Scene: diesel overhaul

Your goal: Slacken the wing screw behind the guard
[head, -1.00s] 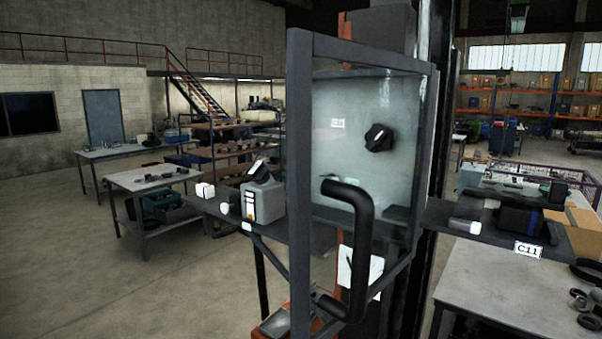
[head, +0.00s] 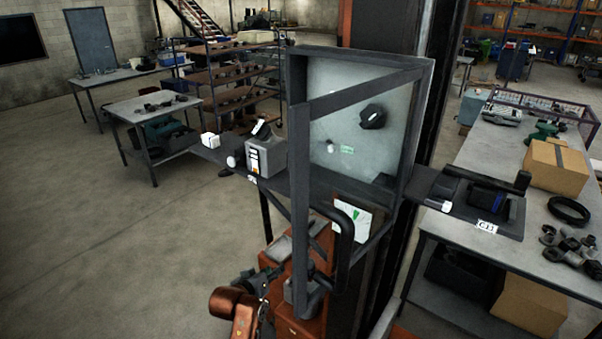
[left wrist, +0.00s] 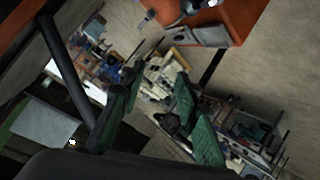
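The guard (head: 299,185) is a dark-framed panel in front of a pale back plate, with a bent black handle (head: 345,240) low on its front. I cannot tell whether it stands ajar. A black knob, likely the wing screw (head: 372,116), sits on the plate behind the guard's top bar. My left gripper (head: 262,280) is low, left of the guard's lower corner and close to the handle's lower end; contact is unclear. In the left wrist view its green-padded fingers (left wrist: 165,105) are spread with nothing between them. My right gripper is not in view.
A shelf with a grey box (head: 265,157) and small white items stands left of the guard. A dark tray (head: 470,205) labelled C11 stands to the right. A workbench (head: 465,245) with cartons and metal parts is further right. The floor at left is open.

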